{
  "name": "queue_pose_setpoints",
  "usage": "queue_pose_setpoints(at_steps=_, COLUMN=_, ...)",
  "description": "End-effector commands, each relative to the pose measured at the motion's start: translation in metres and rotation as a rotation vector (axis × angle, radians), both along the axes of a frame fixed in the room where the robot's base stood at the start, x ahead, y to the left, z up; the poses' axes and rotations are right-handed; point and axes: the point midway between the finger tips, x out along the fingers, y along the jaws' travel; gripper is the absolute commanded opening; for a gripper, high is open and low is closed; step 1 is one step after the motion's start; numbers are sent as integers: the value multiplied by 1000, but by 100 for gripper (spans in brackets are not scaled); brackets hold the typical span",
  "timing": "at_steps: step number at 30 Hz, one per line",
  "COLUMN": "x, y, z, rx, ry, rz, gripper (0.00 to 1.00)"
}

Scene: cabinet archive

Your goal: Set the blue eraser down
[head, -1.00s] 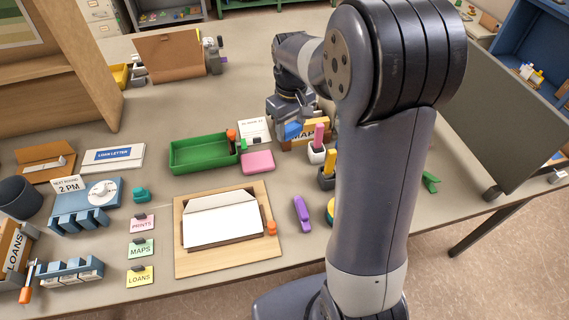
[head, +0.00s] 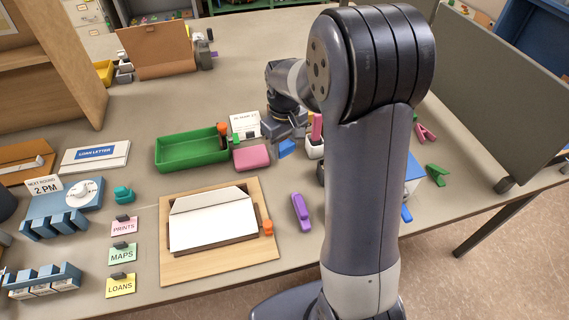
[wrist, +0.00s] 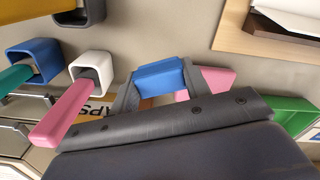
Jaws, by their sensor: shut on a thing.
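The blue eraser (head: 287,148) is a small blue block low over the table, just right of the pink block (head: 252,158). My gripper (head: 287,137) is above it in the head view, partly hidden by its own wrist. In the wrist view the blue eraser (wrist: 160,77) sits between the two grey fingers of my gripper (wrist: 159,84), which is shut on it. Whether its underside touches the table is hard to tell.
A white cup (head: 315,151) with a pink marker stands close on the right. The green tray (head: 196,161) is left of the pink block. A purple stapler-like item (head: 301,212) and a wooden board (head: 180,268) lie in front. Bare table lies between.

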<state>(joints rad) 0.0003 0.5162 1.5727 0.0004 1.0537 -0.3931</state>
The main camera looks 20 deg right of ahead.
Motion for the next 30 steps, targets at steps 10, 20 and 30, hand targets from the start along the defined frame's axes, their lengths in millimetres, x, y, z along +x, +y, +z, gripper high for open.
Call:
queue_pose_setpoints(at_steps=10, x=-1, y=0, z=-43, rx=0, ry=3, rz=0, gripper=24)
queue_pose_setpoints(at_steps=20, x=0, y=0, z=-62, rx=0, ry=-2, rz=0, gripper=24)
queue_pose_setpoints(at_steps=30, x=0, y=0, z=-65, rx=-1, ry=-1, rz=0, gripper=54)
